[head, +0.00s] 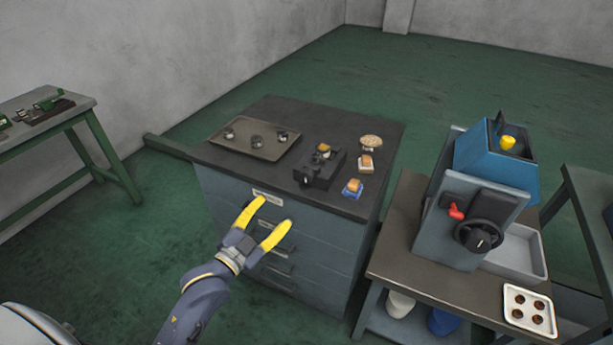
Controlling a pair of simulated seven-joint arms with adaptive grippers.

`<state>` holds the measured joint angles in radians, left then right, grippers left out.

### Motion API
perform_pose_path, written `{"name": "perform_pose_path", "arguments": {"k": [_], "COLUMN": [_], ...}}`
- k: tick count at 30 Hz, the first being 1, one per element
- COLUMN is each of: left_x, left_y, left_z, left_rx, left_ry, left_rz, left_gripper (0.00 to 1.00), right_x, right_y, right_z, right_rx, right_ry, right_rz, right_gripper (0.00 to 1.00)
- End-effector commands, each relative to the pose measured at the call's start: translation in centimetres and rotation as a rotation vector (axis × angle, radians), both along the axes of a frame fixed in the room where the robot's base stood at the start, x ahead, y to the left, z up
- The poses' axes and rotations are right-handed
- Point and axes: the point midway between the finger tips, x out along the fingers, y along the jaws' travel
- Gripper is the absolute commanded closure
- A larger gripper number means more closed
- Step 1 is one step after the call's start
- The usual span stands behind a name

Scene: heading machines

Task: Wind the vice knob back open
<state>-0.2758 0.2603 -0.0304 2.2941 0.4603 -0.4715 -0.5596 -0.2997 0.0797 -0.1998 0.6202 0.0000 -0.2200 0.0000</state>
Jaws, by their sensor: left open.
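A small dark vice (320,168) sits on top of the dark grey drawer cabinet (285,106), towards its front right. A small brass-coloured piece (324,149) shows at its top. A dark round part, which may be the vice knob (305,182), shows at its front left end; it is too small to make out well. My left gripper (270,220) has yellow fingers spread open and empty. In the picture it lies in front of the cabinet's drawers, below and left of the vice, apart from it. My right gripper is not in view.
A blue and grey machine (480,190) with a black handwheel stands on the right bench. A green bench (70,118) is at left.

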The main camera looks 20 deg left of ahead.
Motion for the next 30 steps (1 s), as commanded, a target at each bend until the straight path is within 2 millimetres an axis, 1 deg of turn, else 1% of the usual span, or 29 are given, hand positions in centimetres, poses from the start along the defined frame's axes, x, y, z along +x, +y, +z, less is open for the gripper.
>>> {"name": "perform_pose_path", "arguments": {"k": [1,5,8,11,30], "left_x": [-0.2,0.1,0.7,1.9,12.7], "left_y": [-0.2,-0.2,-0.4,-0.6,-3.4], "left_z": [0.3,-0.1,-0.1,-0.1,-0.1], "left_rx": [0.023,0.066,0.074,0.072,0.070], "left_ry": [-0.007,-0.006,-0.008,-0.008,-0.007], "left_rz": [-0.005,-0.005,-0.004,-0.004,-0.005], "left_gripper": [0.41,0.41,0.41,0.41,0.41], "right_x": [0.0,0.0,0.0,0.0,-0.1], "right_y": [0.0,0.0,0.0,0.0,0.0], "right_z": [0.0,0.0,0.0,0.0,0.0], "right_rx": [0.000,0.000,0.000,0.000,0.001], "right_ry": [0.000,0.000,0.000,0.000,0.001], "right_rz": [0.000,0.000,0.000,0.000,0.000], "right_gripper": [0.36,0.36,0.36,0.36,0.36]}}
